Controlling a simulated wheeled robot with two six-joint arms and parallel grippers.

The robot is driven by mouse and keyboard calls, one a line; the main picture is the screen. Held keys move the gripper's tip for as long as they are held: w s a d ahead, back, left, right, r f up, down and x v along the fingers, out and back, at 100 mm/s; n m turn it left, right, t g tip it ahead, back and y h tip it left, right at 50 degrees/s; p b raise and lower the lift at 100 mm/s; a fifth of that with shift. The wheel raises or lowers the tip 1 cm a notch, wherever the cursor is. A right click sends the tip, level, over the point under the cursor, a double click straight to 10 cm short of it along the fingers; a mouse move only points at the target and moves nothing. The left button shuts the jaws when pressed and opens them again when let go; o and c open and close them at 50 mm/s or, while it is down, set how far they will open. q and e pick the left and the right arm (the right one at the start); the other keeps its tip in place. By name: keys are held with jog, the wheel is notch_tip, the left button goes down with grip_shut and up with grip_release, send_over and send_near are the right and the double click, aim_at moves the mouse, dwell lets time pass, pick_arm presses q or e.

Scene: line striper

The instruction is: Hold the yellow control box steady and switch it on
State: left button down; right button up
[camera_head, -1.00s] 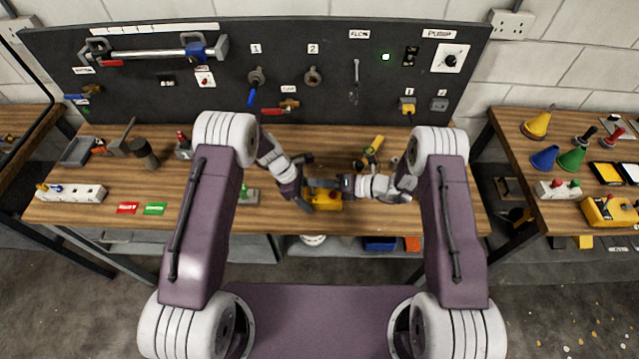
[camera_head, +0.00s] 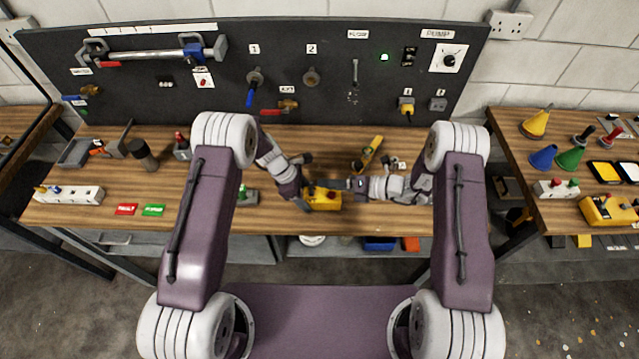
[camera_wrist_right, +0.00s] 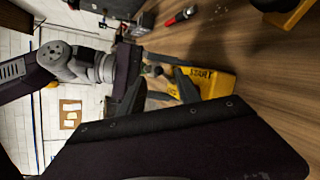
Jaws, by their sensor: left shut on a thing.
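The yellow control box (camera_head: 322,200) sits on the bench top near its front edge, with a small red spot on its top. In the right wrist view the box (camera_wrist_right: 212,82) shows a START label. My left gripper (camera_head: 305,195) is at the box's left side and shut on it; the exact contact is hard to see. My right gripper (camera_head: 352,184) is just right of the box, apart from it. In the right wrist view its two dark fingers (camera_wrist_right: 158,92) stand apart with nothing held between them.
A yellow tool (camera_head: 368,154) lies behind my right gripper. A small green-topped block (camera_head: 246,195) is left of the box. The dark panel (camera_head: 220,110) with valves and a lit green lamp (camera_head: 384,57) stands behind.

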jog(key=v, duration=0.7)
jog(key=shift+d, duration=0.35)
jog(key=shift+s, duration=0.1)
pick_arm(q)
jog(key=shift+c, duration=1.9)
grip_release()
